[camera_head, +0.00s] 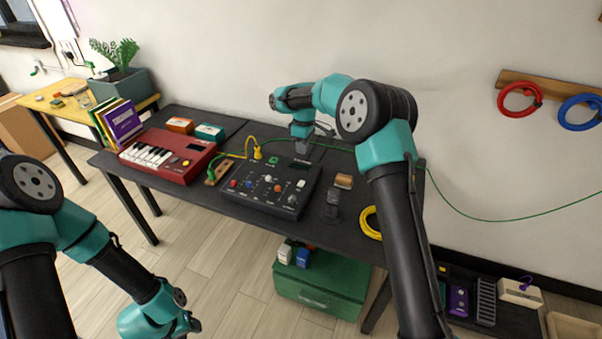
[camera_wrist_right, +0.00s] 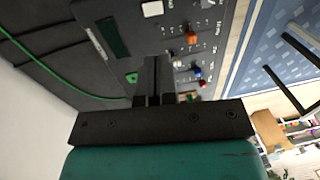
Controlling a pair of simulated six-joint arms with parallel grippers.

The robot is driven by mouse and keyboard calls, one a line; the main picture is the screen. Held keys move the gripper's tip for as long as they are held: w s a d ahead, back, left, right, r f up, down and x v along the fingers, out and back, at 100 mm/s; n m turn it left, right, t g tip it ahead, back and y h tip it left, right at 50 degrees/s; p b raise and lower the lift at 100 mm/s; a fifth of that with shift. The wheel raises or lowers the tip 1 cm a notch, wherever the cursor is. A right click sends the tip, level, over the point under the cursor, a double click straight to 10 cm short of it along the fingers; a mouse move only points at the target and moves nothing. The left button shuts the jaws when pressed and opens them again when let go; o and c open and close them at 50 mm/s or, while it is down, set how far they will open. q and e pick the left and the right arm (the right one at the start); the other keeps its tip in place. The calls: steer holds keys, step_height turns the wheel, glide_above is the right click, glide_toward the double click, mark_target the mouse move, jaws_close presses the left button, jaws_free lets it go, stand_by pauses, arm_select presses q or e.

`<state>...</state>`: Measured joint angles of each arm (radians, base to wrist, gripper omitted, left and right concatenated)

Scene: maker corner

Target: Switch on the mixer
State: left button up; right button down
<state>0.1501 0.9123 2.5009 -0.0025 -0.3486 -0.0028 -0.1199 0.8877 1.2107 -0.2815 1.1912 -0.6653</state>
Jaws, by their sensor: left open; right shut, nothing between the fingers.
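My right gripper (camera_head: 302,152) is over the back right part of the mixer, with shut, empty fingers. In the right wrist view, the mixer (camera_wrist_right: 165,25) lies beyond the shut fingers (camera_wrist_right: 154,62). The green button (camera_wrist_right: 131,77) shows just left of the fingertips; I cannot tell whether they touch the panel. My left gripper (camera_head: 190,324) is open, low at the bottom left, away from the table.
A dark stand (camera_head: 333,205) and a copper-coloured roll (camera_head: 343,181) are at the right. A green cable (camera_head: 480,217) runs along the wall. A green drawer box (camera_head: 320,285) is below.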

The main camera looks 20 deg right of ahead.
mark_target(300, 185)
steer(key=f, duration=0.4)
steer(key=s+f, duration=0.1)
steer(key=f, duration=0.4)
steer(key=a+f, duration=0.1)
steer(key=f, duration=0.4)
steer(key=shift+s, duration=0.2)
steer(key=shift+a, duration=0.1)
